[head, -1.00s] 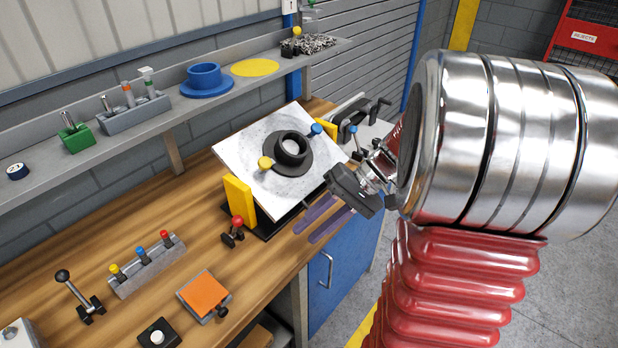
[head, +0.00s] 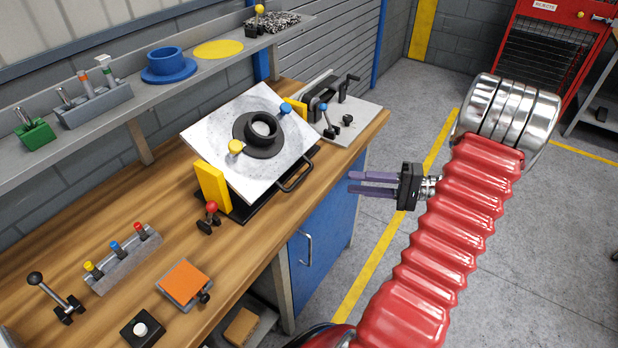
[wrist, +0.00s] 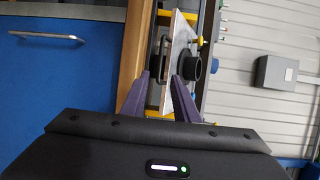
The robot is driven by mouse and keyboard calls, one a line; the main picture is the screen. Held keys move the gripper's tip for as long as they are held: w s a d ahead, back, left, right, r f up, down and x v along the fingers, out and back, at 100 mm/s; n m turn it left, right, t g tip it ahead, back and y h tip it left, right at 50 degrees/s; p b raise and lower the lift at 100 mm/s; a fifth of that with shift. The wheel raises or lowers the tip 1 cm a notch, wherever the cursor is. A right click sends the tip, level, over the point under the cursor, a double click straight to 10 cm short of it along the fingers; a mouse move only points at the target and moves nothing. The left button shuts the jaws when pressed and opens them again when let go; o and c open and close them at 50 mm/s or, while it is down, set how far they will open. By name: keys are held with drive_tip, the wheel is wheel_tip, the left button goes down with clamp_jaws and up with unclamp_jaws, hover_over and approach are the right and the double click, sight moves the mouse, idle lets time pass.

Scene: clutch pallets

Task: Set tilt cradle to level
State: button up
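The tilt cradle (head: 217,134) has a white plate held between yellow end brackets (head: 212,187), and its plate is tilted down toward the bench's front edge. A black ring-shaped part (head: 243,128) sits on the plate between a yellow knob (head: 236,148) and a blue knob (head: 286,109). A black bar handle (head: 299,176) sticks out at the cradle's front side. My gripper (head: 349,182) is open and empty, in the air right of the cradle, apart from the handle. In the wrist view, the plate (wrist: 181,48) shows nearly edge-on beyond my open fingers.
A red-knobbed lever (head: 209,217) stands just in front of the cradle. A block with coloured pegs (head: 125,262) and an orange pad (head: 184,285) lie nearer on the bench. A grey plate with a black clamp (head: 345,122) is behind right.

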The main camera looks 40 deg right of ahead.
drive_tip(key=shift+w, duration=0.1)
drive_tip(key=x, duration=1.3)
drive_tip(key=shift+w+a, duration=0.25)
drive_tip(key=shift+c, duration=0.6)
clamp_jaws()
drive_tip(key=shift+f, duration=0.1)
drive_tip(key=shift+d, duration=0.1)
